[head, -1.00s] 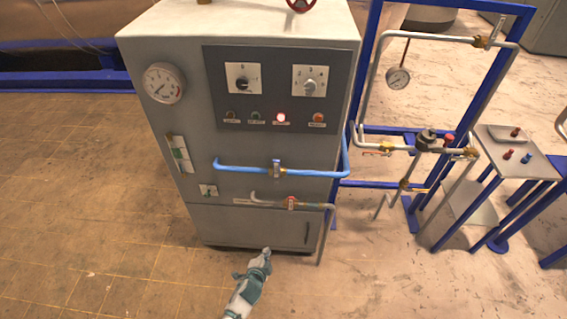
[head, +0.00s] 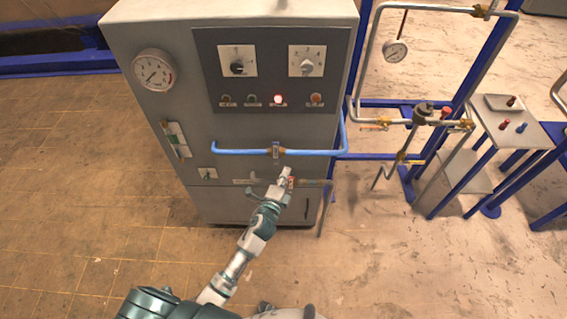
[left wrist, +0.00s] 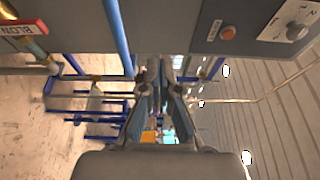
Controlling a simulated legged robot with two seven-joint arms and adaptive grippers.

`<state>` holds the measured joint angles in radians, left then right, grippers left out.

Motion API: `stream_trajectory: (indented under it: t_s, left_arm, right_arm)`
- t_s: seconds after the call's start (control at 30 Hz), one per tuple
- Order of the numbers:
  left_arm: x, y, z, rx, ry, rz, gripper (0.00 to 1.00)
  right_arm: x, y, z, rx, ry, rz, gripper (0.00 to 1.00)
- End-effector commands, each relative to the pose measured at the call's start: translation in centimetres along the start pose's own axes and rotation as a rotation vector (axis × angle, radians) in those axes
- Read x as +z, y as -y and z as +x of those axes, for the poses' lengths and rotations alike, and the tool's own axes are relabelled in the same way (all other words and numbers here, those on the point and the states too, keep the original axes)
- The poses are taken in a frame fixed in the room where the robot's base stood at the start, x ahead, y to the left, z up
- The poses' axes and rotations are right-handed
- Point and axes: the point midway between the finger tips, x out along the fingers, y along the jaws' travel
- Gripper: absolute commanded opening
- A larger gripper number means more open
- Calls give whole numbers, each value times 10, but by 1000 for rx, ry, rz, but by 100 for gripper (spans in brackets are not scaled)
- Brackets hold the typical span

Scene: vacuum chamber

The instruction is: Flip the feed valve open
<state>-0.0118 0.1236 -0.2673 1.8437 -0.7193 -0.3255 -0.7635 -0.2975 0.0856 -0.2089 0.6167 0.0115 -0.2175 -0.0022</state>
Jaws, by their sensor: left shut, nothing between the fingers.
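The cabinet front carries a blue pipe (head: 235,151) with a small brass-coloured valve (head: 276,150) at its middle. Just below runs a grey pipe (head: 325,183) with a red-handled valve, now partly hidden by my left gripper (head: 286,175). I cannot read which of them is labelled as the feed valve. My left gripper is shut and empty, in front of the cabinet and just below the blue pipe's valve; I cannot tell if it touches anything. In the left wrist view its fingers (left wrist: 157,70) are together, with the blue pipe (left wrist: 118,35) beside them. My right gripper is out of view.
Above the pipes is a dark panel (head: 270,85) with two knobs and several lights, one lit red. A gauge (head: 153,70) is at upper left. A blue frame with pipework (head: 425,115) and a small table (head: 505,130) stand right. Floor at left is clear.

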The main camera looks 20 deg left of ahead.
Motion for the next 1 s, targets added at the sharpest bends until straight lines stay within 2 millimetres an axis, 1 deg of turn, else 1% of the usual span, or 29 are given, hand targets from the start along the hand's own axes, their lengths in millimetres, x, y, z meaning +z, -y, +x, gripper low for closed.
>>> stream_trajectory:
  t_s: [0.17,0.27,0.4,0.47,0.53,0.6,0.7,0.83,1.0]
  left_arm:
    - [4,1,30,-1,2,-4,0]
    - [5,1,53,0,3,-6,0]
    - [4,0,83,0,2,-5,0]
    - [2,1,94,-1,1,-4,0]
    - [16,1,88,4,3,0,0]
    - [24,2,84,2,2,-1,0]
    - [32,2,80,0,1,-1,0]
    - [39,1,78,0,1,-1,0]
    - [40,0,78,1,1,-2,0]
  right_arm:
    - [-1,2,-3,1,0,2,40]
    - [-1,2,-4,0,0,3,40]
    - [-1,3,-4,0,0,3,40]
    - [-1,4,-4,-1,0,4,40]
    - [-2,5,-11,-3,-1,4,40]
    - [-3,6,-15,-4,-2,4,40]
    - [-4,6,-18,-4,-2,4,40]
    - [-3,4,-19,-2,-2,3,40]
    - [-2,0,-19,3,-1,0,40]
